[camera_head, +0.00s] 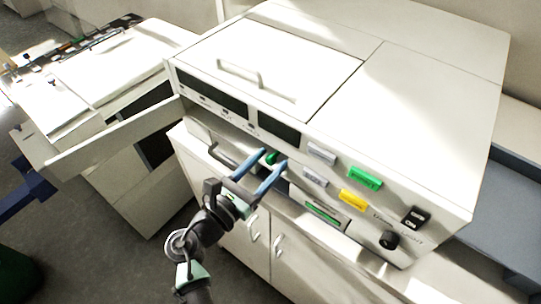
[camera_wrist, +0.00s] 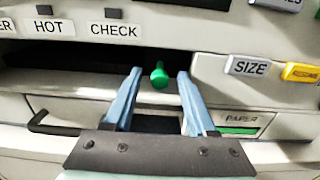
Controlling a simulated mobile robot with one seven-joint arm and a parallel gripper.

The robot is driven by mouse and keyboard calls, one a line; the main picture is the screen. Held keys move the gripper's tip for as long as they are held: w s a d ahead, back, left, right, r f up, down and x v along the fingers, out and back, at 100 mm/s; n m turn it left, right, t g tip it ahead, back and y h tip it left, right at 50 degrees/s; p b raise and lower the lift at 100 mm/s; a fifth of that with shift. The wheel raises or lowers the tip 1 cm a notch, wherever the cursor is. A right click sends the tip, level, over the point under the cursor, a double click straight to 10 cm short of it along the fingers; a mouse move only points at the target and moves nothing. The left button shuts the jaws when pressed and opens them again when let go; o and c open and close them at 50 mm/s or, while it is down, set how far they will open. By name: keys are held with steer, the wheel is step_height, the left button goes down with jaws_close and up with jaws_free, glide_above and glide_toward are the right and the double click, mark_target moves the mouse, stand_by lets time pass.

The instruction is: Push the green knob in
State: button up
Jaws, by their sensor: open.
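The green knob (camera_wrist: 159,75) sticks out from the dark slot in the front of the white machine. In the wrist view it stands just beyond and between the two blue fingers. My gripper (camera_wrist: 157,78) is open and empty, with a finger on each side of the knob's line. In the head view the knob (camera_head: 271,157) shows near the tips of my gripper (camera_head: 273,160), partly hidden by a finger. I cannot tell whether a finger touches it.
Right of the knob are grey buttons, one marked SIZE (camera_wrist: 247,67), a yellow button (camera_head: 354,200) and a green button (camera_head: 364,178). A black handle (camera_wrist: 52,124) sticks out at lower left. A black dial (camera_head: 389,240) is far right.

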steer(key=shift+w+d, duration=0.35)
steer(key=shift+w, duration=0.15)
jaws_close()
stand_by(1.2)
